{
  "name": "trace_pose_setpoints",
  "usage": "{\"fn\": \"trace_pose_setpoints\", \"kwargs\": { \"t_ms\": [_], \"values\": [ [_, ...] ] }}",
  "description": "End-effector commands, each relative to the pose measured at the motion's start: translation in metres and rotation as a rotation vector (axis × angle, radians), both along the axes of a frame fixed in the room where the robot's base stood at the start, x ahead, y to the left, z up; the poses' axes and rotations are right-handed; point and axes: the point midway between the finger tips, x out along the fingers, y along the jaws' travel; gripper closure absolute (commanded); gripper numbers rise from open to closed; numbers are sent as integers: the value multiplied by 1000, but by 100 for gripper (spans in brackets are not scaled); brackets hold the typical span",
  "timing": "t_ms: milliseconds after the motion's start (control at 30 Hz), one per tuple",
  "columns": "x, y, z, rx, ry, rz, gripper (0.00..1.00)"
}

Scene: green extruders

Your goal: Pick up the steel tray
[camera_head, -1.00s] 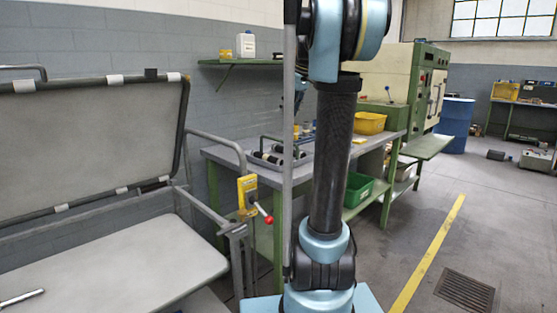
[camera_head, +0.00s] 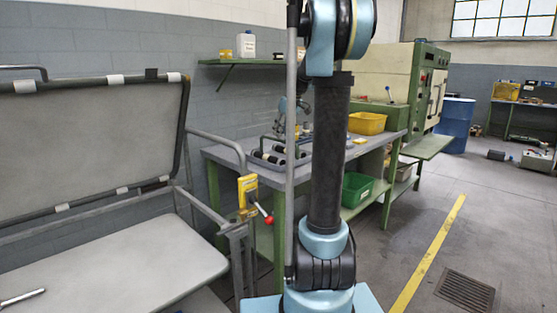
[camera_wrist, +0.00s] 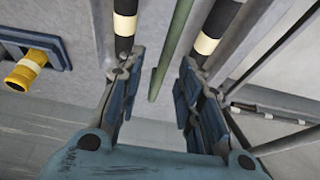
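A grey metal tray with a raised rim and dark cylindrical pieces (camera_head: 277,159) lies on the workbench in the head view; I take it to be the steel tray, partly hidden by my arm. Black bars with cream bands (camera_wrist: 124,25) lie beyond the fingertips, and a green rod (camera_wrist: 170,55) shows in the gap. I cannot tell whether the fingers touch anything.
The workbench (camera_head: 225,153) also bears a yellow bin (camera_head: 367,123); a green bin (camera_head: 356,188) sits on its lower shelf. A grey cart with a raised lid (camera_head: 85,130) stands left. A green machine (camera_head: 420,85) is behind.

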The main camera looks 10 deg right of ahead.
Motion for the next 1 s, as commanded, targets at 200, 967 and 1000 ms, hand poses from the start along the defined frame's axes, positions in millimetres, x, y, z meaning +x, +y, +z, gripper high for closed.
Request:
{"fn": "trace_pose_setpoints", "kwargs": {
  "t_ms": [200,967,1000],
  "values": [
    [3,4,-13,0,0,1,67],
    [14,15,-52,0,0,0,99],
    [14,15,-52,0,0,0,100]
  ]
}}
